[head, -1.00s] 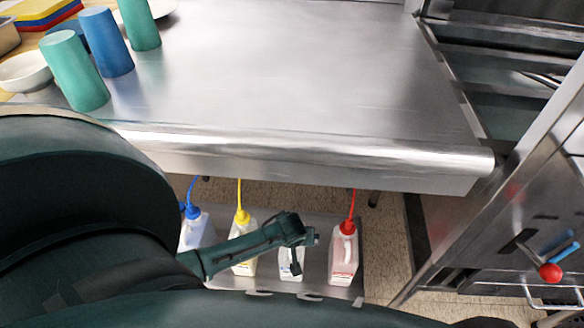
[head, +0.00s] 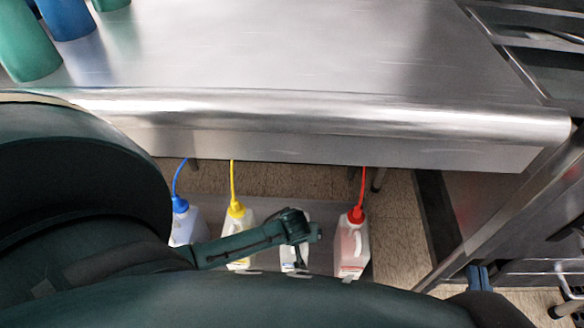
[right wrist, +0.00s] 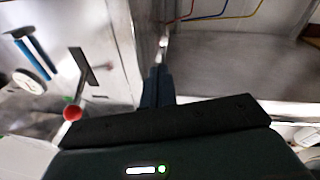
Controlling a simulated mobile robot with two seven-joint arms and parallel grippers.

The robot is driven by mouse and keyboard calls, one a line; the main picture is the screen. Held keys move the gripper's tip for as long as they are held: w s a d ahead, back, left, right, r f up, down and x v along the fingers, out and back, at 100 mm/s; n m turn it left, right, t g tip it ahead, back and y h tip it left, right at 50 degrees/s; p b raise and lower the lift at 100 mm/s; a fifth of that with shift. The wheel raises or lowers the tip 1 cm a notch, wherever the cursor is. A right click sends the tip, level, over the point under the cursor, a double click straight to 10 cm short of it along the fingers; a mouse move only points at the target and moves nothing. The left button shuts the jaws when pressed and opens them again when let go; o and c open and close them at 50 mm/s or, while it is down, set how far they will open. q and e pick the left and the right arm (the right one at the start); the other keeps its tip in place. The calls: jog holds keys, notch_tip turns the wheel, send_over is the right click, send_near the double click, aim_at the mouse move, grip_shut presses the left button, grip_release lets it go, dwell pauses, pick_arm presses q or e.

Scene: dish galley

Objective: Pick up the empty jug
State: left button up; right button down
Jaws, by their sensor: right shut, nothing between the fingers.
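Below the counter, in the head view, jugs stand in a row on a low surface: a blue-capped jug (head: 186,228), a yellow-capped jug (head: 240,262), a pale jug (head: 287,254) mostly hidden behind my left arm, and a red-capped jug (head: 350,250). No tube shows on the pale jug; whether it is empty cannot be told. My right gripper (head: 478,277) is at the lower right, well right of the red-capped jug, shut and empty. Its fingers also show in the right wrist view (right wrist: 157,86). The end of my left arm (head: 300,232) is before the pale jug; its fingers are unclear.
The steel counter (head: 300,60) overhangs the jugs, with its front edge above them. Blue and green cups (head: 68,14) stand at its far left. A steel frame (head: 510,215) stands right of the jugs. A red knob (right wrist: 72,113) shows in the right wrist view, which is blurred.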

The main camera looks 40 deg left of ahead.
pick_arm(q)
jog(key=shift+w+a+f+b, duration=0.15)
jog(key=shift+w+f+b, duration=0.15)
jog(key=shift+f, duration=0.3)
jog(key=shift+s, duration=0.1)
jog(key=shift+c, duration=0.6)
jog(key=c, duration=1.3)
jog(key=shift+o, duration=0.2)
jog(key=shift+r, duration=0.1)
